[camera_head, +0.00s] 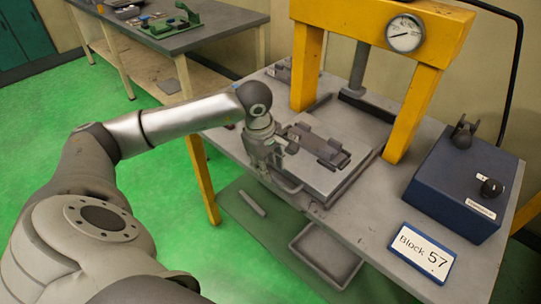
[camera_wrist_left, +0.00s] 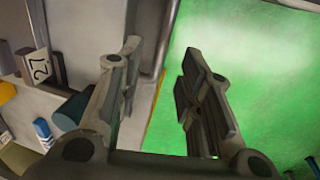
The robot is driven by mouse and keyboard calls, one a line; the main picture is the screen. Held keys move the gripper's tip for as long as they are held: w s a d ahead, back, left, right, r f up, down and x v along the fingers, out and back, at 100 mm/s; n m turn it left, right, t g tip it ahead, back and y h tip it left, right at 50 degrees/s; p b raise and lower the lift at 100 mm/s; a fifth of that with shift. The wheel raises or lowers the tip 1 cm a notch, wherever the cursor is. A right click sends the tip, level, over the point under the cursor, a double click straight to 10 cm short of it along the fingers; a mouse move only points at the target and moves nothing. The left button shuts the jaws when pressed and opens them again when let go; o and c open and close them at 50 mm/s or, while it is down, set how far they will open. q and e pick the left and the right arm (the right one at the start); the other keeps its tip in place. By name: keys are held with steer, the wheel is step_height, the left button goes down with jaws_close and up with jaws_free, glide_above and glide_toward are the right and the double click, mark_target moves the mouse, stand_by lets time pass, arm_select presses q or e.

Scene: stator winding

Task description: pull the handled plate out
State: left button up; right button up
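The handled plate (camera_head: 325,178) is a flat grey slab on the workbench under the yellow press frame. Its curved bar handle (camera_head: 287,187) sticks out at the plate's front-left edge, partly hidden by my gripper. My left gripper (camera_head: 270,168) is at that edge, beside the handle. In the left wrist view my left gripper (camera_wrist_left: 160,58) has its two fingers spread apart, with nothing clearly held. A grey bar, which looks like the handle, shows beyond the left finger. I cannot tell whether the fingers touch it. My right gripper is not in view.
Dark fixture blocks (camera_head: 320,150) sit on the plate. A yellow press frame (camera_head: 307,65) with a gauge (camera_head: 405,33) stands over the bench. A blue control box (camera_head: 462,180) and a "Block 57" sign (camera_head: 422,250) are at right. A tray (camera_head: 325,257) sits below. Green floor is open at left.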

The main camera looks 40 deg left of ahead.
arm_select(q)
step_height(320, 180, up, 8)
steer(key=s, duration=0.1)
steer(key=shift+s, duration=0.25)
steer(key=shift+f, duration=0.15)
